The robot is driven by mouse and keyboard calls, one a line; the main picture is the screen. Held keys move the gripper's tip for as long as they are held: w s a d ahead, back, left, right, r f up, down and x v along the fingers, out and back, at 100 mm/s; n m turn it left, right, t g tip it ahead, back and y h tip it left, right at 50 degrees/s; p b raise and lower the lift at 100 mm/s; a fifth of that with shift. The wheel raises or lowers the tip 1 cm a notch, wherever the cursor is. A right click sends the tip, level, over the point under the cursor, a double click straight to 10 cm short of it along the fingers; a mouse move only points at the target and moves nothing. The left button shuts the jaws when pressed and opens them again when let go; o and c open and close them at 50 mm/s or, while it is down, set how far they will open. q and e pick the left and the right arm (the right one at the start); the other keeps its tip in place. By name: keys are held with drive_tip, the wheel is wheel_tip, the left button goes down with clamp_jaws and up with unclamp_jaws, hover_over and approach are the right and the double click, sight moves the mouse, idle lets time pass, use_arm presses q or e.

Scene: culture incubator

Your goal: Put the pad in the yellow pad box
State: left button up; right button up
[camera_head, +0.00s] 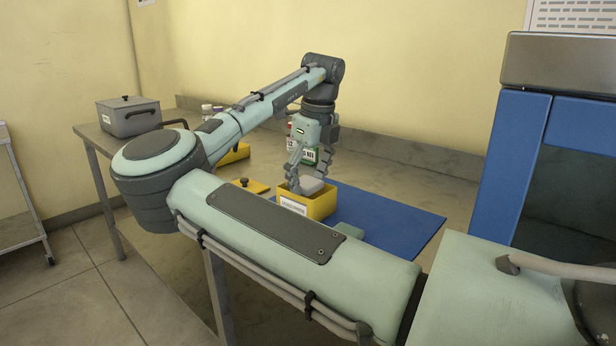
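The yellow pad box (322,206) stands open on a blue mat, with a white label on its front. A whitish pad (312,186) shows at the mouth of the box; how deep it sits is hard to tell. My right gripper (308,180) points down over the box, its fingers apart and their tips close to the pad. I cannot tell whether the fingers press on the pad. My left gripper is not in view.
The blue mat (400,222) has free room right of the box. A yellow lid (252,187) with a black knob lies left of it. Bottles (303,155) stand behind. A grey lidded container (130,117) is at the table's far left. A blue-framed cabinet (505,165) stands right.

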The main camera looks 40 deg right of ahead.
sight(315, 185)
drive_tip(key=shift+s+f, duration=0.2)
drive_tip(key=shift+f, duration=0.85)
drive_tip(key=shift+a+r, duration=0.1)
drive_tip(key=shift+r, duration=0.05)
drive_tip(key=shift+r, duration=0.2)
drive_tip(key=shift+r, duration=0.3)
wheel_tip(315, 185, up, 13)
drive_tip(key=s, duration=0.1)
drive_tip(key=shift+s+d+f, duration=0.2)
drive_tip(key=shift+s, duration=0.1)
